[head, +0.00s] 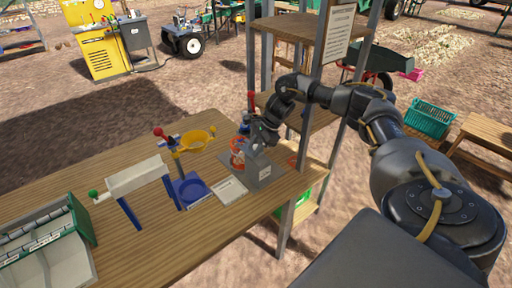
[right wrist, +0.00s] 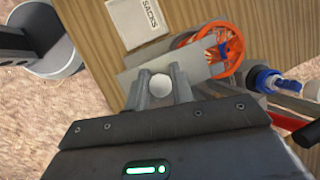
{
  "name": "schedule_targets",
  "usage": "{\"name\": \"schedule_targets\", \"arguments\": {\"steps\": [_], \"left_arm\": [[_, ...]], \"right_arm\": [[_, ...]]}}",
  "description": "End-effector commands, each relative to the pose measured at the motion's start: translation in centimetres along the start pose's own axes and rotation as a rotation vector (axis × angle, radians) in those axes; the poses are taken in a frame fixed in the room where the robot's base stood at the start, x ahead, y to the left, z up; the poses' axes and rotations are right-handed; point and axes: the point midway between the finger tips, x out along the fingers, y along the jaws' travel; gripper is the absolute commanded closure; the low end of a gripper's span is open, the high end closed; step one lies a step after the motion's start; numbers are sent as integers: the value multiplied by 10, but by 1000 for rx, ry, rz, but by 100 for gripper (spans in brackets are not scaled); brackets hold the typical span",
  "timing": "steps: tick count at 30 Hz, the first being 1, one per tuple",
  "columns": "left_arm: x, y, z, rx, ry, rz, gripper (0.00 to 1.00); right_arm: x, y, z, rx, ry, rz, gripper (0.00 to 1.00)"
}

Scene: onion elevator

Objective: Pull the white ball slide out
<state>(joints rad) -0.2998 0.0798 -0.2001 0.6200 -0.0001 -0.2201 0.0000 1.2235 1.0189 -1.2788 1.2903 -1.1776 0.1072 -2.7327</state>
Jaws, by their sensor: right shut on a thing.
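The white ball (right wrist: 160,86) is the knob of the slide, and it shows between my fingers in the right wrist view. My right gripper (right wrist: 163,92) is shut on it. A flat grey plate (right wrist: 190,68) lies just beyond the ball, beside an orange ring (right wrist: 232,48). In the head view my right gripper (head: 258,142) is at the grey stand (head: 264,175) near the table's right edge, and the ball is hidden there. The orange ring (head: 237,155) is just left of the gripper. How far the slide is out is unclear. My left gripper is not in view.
A white card (head: 229,190) lies left of the stand. A blue base (head: 190,188) with a yellow bowl (head: 196,140), a white trough (head: 137,175) and a green-sided bin (head: 52,240) stand farther left. A shelf rack (head: 298,28) rises behind my right arm.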

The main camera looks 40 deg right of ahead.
Motion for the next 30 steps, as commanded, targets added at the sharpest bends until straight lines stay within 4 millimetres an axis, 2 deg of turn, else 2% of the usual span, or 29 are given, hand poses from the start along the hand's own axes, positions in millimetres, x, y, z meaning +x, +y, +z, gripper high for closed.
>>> {"name": "schedule_targets", "arguments": {"steps": [5,24,30], "left_arm": [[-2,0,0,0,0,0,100],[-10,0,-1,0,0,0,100],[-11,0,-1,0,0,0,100]], "right_arm": [[-1,4,-1,0,0,1,100],[-12,43,-6,0,1,1,100],[-13,50,-6,0,0,0,100]]}}
